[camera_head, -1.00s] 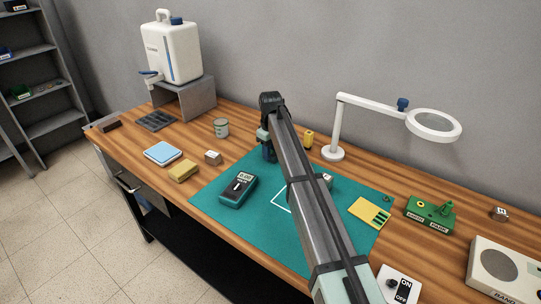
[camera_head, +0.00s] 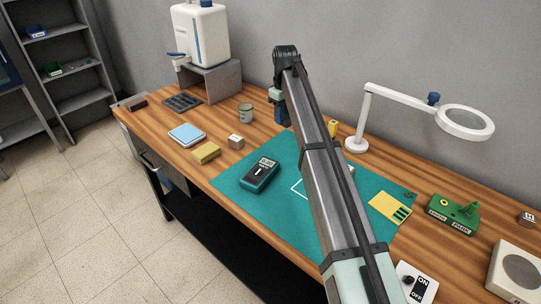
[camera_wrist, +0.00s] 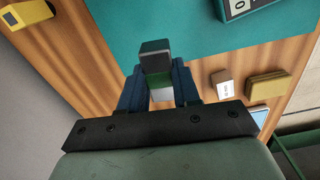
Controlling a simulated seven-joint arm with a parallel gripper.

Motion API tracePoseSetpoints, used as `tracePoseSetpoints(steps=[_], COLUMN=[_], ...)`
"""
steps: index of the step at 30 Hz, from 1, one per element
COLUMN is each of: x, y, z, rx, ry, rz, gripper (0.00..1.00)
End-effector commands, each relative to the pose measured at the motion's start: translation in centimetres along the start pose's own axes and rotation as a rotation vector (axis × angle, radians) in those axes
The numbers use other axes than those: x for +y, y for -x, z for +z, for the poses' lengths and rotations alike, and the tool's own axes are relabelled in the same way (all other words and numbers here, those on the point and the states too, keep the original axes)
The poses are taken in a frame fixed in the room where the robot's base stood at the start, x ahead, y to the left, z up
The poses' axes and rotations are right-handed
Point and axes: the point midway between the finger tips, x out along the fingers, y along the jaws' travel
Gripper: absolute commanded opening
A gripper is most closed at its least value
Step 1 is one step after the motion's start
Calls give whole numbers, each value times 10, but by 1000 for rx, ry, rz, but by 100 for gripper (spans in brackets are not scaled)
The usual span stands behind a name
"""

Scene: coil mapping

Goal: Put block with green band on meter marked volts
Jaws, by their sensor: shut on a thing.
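My gripper (camera_wrist: 157,78) is shut on a block (camera_wrist: 155,62) in the wrist view. The block has a dark grey end, a paler side and a green part low between the blue fingers. In the head view my gripper (camera_head: 281,112) hangs above the back of the bench, behind the green mat; the block cannot be made out there.
The green mat (camera_head: 238,187) has a white outline, partly behind my arm. A small box (camera_head: 236,141), yellow block (camera_head: 206,152), blue pad (camera_head: 187,135) and tin (camera_head: 245,112) stand left. A magnifier lamp (camera_head: 357,145) and yellow card (camera_head: 390,207) are right.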

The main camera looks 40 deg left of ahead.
Motion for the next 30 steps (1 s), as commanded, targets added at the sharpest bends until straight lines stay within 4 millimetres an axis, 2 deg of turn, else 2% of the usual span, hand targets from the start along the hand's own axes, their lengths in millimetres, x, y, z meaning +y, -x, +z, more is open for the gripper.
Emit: tracePoseSetpoints(steps=[1, 2, 6, 9, 12, 18, 25, 30], x=[-20, -31, -89, -125, -148, -160, -164, -163], y=[7, 11, 26, 33, 37, 32, 24, 0], z=[-7, -10, -6, 10, 29, 56, 64, 64], rx=[1, 1, 2, 2, 2, 1, 0, -1], ry=[23, 35, 89, 117, 128, 117, 101, 99], rz=[0, 1, 2, 3, 3, 3, 4, 4], gripper=[0, 0, 0, 0, 0, 0, 0, 0])
